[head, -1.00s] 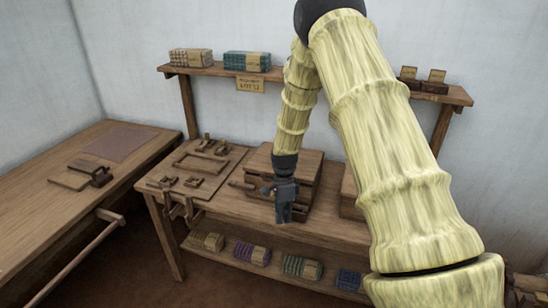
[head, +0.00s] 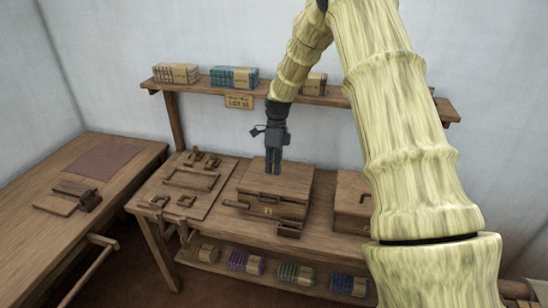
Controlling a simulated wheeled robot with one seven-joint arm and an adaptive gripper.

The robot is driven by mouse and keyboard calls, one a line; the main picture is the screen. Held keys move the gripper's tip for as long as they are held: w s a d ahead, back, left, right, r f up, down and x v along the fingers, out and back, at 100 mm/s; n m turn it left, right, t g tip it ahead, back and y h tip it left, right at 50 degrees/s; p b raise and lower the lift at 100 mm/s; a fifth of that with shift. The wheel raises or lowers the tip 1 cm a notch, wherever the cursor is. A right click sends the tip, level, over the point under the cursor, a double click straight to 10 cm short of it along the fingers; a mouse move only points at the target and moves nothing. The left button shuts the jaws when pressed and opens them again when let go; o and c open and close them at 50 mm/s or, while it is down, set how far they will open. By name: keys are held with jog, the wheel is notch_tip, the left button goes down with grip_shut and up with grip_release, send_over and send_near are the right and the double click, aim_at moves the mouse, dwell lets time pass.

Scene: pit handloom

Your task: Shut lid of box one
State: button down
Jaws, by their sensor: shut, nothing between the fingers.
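A wooden box with a small tag marked 1, box one (head: 268,212), stands on the middle bench. Its lid (head: 292,181) lies across the top and looks down flat; I cannot tell whether it is fully flush. A latch-like wooden piece (head: 288,229) shows at the lower right of its front. My gripper (head: 273,172) is shut and empty, pointing down over the lid. It hides part of the lid's far side, and I cannot tell whether it touches.
A second wooden box (head: 350,195) stands to the right, partly behind my arm. A board (head: 188,185) with wooden frames and clamps lies to the left. A shelf (head: 205,86) with thread bundles runs behind. Another table (head: 75,190) is at far left.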

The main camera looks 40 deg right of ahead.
jog(key=p+x, duration=0.3)
jog(key=x, duration=0.6)
jog(key=shift+f, duration=0.15)
